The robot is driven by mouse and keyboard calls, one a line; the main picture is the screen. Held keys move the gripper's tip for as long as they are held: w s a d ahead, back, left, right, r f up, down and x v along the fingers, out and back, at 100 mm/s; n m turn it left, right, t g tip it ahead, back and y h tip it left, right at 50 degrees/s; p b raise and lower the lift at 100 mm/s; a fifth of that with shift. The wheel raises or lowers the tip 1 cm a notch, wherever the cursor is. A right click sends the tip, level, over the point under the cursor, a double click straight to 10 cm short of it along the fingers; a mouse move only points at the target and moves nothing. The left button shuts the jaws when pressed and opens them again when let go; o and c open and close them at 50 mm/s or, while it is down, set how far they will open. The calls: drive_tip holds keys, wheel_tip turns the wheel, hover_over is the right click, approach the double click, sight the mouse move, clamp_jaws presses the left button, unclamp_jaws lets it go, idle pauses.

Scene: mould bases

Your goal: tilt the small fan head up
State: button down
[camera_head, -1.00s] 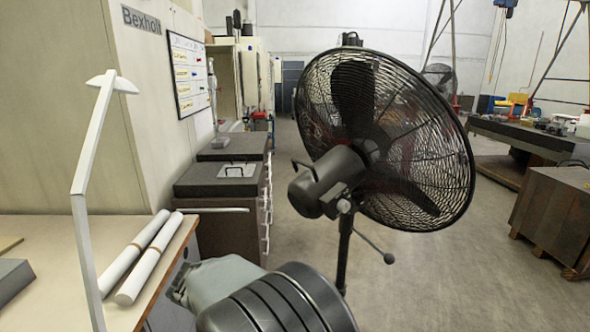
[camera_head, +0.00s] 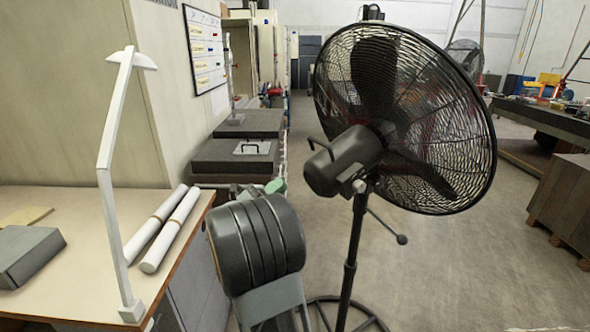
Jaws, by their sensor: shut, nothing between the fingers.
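A black pedestal fan stands right of centre in the head view. Its caged head (camera_head: 440,110) faces away to the right, with the motor housing (camera_head: 345,160) toward me and to the left. A tilt joint (camera_head: 360,186) joins the head to an upright dark pole (camera_head: 352,250) above a round base ring. A thin lever with a round knob (camera_head: 401,239) hangs below the head. A dark ribbed drum-shaped part, seemingly my arm, fills the lower middle, left of the pole. I cannot make out my gripper or its fingertips. Nothing is seen touching the fan.
A wooden table (camera_head: 80,280) at left holds a white lamp (camera_head: 108,150), two white rolls (camera_head: 170,230) and a grey box (camera_head: 28,255). Dark-topped cabinets (camera_head: 213,159) line the wall behind. A brown crate (camera_head: 570,205) stands right. The floor (camera_head: 450,280) right of the fan is clear.

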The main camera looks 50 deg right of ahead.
sight(314, 166)
drive_tip(key=p+x, duration=0.3)
drive_tip(key=x, duration=1)
drive_tip(key=shift+r+p, duration=0.15)
drive_tip(key=shift+p, duration=0.25)
drive_tip(key=shift+d+r+p, duration=0.15)
drive_tip(key=shift+r+p, duration=0.5)
drive_tip(key=shift+p, duration=0.35)
drive_tip(key=shift+s+d+r+y+p, duration=0.15)
drive_tip(key=shift+r+y+p, duration=0.15)
drive_tip(key=shift+p, duration=0.2)
drive_tip(key=shift+d, duration=0.2)
drive_tip(key=shift+f, duration=0.2)
